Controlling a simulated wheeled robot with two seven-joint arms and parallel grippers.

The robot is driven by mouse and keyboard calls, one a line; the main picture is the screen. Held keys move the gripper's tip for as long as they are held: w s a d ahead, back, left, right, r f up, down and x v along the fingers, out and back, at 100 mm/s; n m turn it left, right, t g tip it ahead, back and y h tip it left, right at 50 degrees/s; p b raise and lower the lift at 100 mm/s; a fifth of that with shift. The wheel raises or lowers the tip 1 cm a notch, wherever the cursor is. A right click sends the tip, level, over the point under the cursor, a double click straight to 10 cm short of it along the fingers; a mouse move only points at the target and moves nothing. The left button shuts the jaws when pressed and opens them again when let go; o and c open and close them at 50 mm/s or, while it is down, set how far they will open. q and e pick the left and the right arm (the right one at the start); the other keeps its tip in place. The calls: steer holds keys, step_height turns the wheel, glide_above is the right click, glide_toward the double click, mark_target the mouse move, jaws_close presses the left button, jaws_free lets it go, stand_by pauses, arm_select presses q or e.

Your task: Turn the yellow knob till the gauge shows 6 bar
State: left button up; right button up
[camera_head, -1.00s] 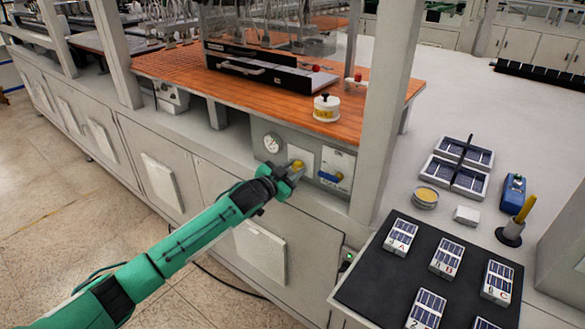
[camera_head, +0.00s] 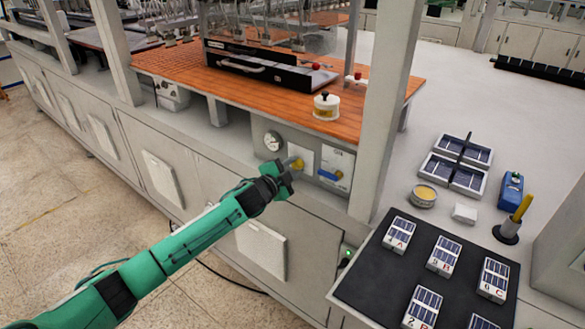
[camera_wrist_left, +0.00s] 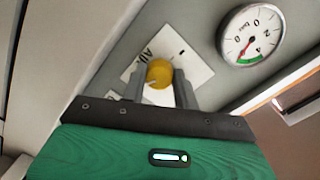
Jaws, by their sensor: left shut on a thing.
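The yellow knob (camera_head: 296,163) is on a pale plate on the front panel of the bench. In the left wrist view, the knob (camera_wrist_left: 159,73) sits between the two fingers of my left gripper (camera_wrist_left: 160,88), which is shut on it. In the head view, my left gripper (camera_head: 288,178) is at the knob from the lower left. The round gauge (camera_head: 272,141) is left of the knob. My right gripper is not in view.
A blue-handled valve (camera_head: 330,175) is on a labelled plate just right of the knob. The orange bench top (camera_head: 190,72) overhangs the panel, and a grey upright post (camera_head: 384,110) stands to the right. A black mat (camera_head: 375,275) with labelled cells lies at the lower right.

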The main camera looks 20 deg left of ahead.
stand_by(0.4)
arm_select(q)
steer(key=o, duration=0.8)
steer(key=shift+o, duration=0.9)
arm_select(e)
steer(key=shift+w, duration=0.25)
arm_select(q)
steer(key=shift+s+a, duration=0.15)
steer(key=shift+s, duration=0.35)
steer(key=b+v, duration=0.2)
steer(key=v, duration=1)
steer(key=shift+s+a, duration=0.15)
steer(key=shift+s, duration=0.2)
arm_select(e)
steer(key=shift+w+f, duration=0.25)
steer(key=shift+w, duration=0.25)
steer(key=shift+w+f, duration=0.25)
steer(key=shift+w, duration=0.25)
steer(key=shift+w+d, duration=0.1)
